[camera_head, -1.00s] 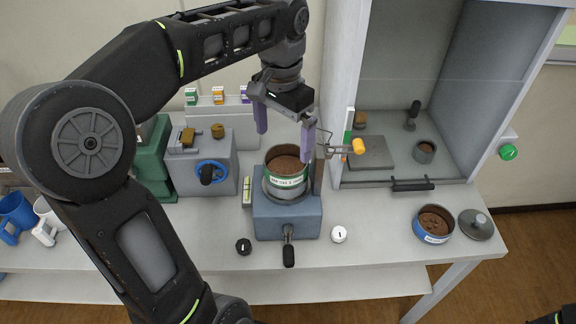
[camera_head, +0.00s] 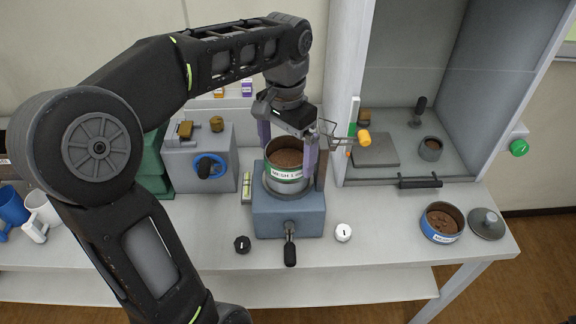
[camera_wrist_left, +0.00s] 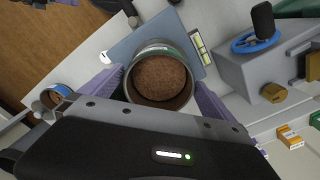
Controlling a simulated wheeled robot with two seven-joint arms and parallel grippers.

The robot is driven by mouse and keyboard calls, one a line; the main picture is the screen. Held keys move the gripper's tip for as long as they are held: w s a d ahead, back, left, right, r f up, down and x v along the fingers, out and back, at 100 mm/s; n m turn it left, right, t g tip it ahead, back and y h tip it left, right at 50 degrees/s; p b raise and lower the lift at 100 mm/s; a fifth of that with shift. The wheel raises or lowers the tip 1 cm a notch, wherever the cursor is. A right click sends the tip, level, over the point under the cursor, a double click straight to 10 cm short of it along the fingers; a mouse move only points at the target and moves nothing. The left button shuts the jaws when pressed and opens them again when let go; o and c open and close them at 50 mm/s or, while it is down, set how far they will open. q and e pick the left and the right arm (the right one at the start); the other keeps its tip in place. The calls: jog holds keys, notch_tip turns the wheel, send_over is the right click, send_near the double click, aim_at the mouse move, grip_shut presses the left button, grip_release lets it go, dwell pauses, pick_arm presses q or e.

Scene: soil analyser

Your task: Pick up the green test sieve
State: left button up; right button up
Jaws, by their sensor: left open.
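The green test sieve (camera_head: 285,174) is a round metal sieve with a green band, a white label and brown soil inside. It stands upright on the blue-grey shaker base (camera_head: 288,222). My left gripper (camera_head: 287,160) is open, with its purple fingers on either side of the sieve. In the left wrist view the sieve (camera_wrist_left: 160,80) lies between the spread fingers (camera_wrist_left: 162,92). I cannot tell whether either finger touches it. My right gripper is not in view.
A clamp with an orange knob (camera_head: 364,138) stands close right of the sieve, by the fume hood (camera_head: 440,75). A grey machine (camera_head: 200,160) is on the left. A blue sieve (camera_head: 440,223) and a grey lid (camera_head: 486,223) sit at right. The front counter is mostly clear.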

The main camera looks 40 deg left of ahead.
pick_arm(q)
jog(key=shift+f, duration=0.35)
jog(key=shift+c, duration=0.4)
jog(key=c, duration=1.5)
